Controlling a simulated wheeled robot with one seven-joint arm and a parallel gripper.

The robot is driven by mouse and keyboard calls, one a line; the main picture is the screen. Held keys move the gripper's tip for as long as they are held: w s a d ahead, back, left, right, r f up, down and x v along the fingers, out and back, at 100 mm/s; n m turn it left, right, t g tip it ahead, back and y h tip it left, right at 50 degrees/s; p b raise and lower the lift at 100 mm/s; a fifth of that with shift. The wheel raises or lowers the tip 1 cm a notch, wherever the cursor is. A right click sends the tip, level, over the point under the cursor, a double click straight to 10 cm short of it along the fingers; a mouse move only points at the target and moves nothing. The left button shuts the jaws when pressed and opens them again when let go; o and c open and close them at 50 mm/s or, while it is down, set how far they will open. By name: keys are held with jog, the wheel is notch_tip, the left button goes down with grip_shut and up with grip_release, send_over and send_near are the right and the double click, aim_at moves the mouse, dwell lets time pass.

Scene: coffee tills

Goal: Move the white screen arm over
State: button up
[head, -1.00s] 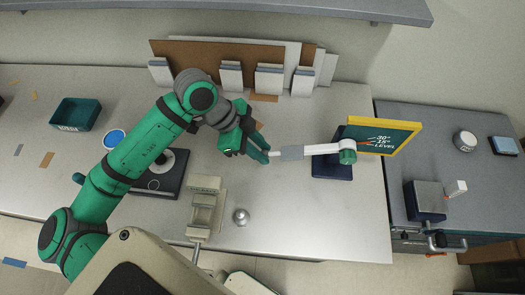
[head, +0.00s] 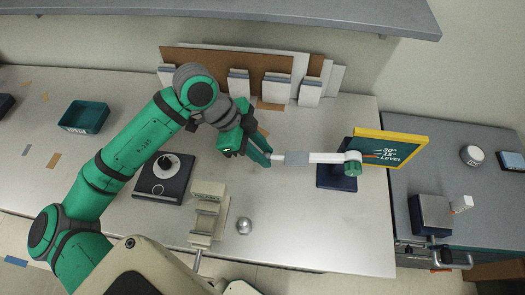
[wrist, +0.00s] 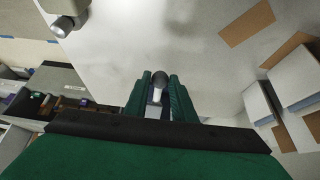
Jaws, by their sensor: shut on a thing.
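The white screen arm (head: 325,158) is a light bar with a grey sleeve (head: 297,158). It runs nearly level across the head view to a green round pivot (head: 352,168) above a dark blue base (head: 336,178). A yellow-framed green board (head: 392,149) reading 30°, 15° and LEVEL stands behind the pivot. My gripper (head: 268,158) is shut on the arm's left, free end. In the wrist view my fingers (wrist: 160,95) close around a grey round knob (wrist: 160,79) with a pale bar at it.
A black device with a dial (head: 163,180), a beige stand (head: 207,213) and a silver ball (head: 244,226) are on the counter in front. Pale blocks (head: 276,88) and boards line the back. A teal tray (head: 84,117) lies left. A grey counter (head: 440,180) adjoins at right.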

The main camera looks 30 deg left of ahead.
jog(key=shift+s+a+r, duration=0.15)
jog(key=shift+r, duration=1.1)
jog(key=shift+s+a+r, duration=0.1)
jog(key=shift+a+r, duration=0.05)
jog(key=shift+r, duration=1.05)
jog(key=o, duration=0.9)
jog(key=shift+r, duration=0.1)
jog(key=v, duration=1)
jog(key=shift+a+r, duration=0.15)
jog(key=shift+r, duration=0.1)
jog(key=shift+s+a, duration=0.1)
